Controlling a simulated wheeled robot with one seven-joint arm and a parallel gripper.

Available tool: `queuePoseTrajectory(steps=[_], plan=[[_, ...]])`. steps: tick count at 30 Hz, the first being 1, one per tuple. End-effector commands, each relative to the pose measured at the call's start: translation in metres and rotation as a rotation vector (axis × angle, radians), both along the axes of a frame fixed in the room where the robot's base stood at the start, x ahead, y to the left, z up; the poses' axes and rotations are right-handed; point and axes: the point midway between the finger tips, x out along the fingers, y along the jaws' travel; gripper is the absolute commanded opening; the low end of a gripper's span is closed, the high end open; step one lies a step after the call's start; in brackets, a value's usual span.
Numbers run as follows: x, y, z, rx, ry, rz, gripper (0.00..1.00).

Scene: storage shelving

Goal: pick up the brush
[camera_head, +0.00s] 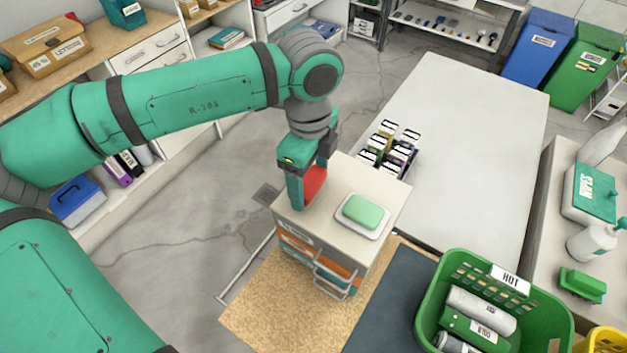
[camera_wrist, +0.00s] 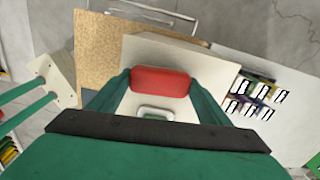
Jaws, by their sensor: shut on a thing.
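My gripper (camera_head: 311,186) points down over the left part of the small white cabinet's top. It is shut on a red block-like thing (camera_head: 315,181), which also shows between the two fingers in the wrist view (camera_wrist: 160,82). Its underside is hidden, and I cannot tell whether it touches the cabinet top or whether it is the brush. A green block (camera_head: 582,284), possibly a brush, lies on the right-hand bench, far from my gripper.
The cabinet top (camera_head: 345,173) also bears a green soap-like block (camera_head: 363,212) on a white dish (camera_head: 362,220). Small labelled boxes (camera_head: 387,150) stand close behind, on the long white table (camera_head: 470,120). A green basket (camera_head: 455,265) is at front right.

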Motion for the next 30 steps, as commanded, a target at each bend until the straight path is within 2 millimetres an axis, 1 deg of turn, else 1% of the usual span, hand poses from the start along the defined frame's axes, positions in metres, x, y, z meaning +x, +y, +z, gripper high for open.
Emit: queuePoseTrajectory(steps=[4, 5, 13, 15, 21, 25, 30], plan=[[0.001, -0.004, 0.021, -0.005, -0.002, -0.007, 0.49], [-0.002, -0.003, 0.027, -0.005, -0.002, -0.007, 0.49], [-0.045, 0.019, 0.083, -0.002, -0.002, -0.009, 0.49], [-0.061, 0.027, 0.09, -0.002, -0.002, -0.008, 0.49], [-0.096, 0.046, 0.107, -0.002, -0.002, -0.007, 0.49], [-0.111, 0.054, 0.115, -0.002, -0.001, -0.007, 0.49], [-0.122, 0.06, 0.12, 0.0, -0.001, -0.006, 0.49]])
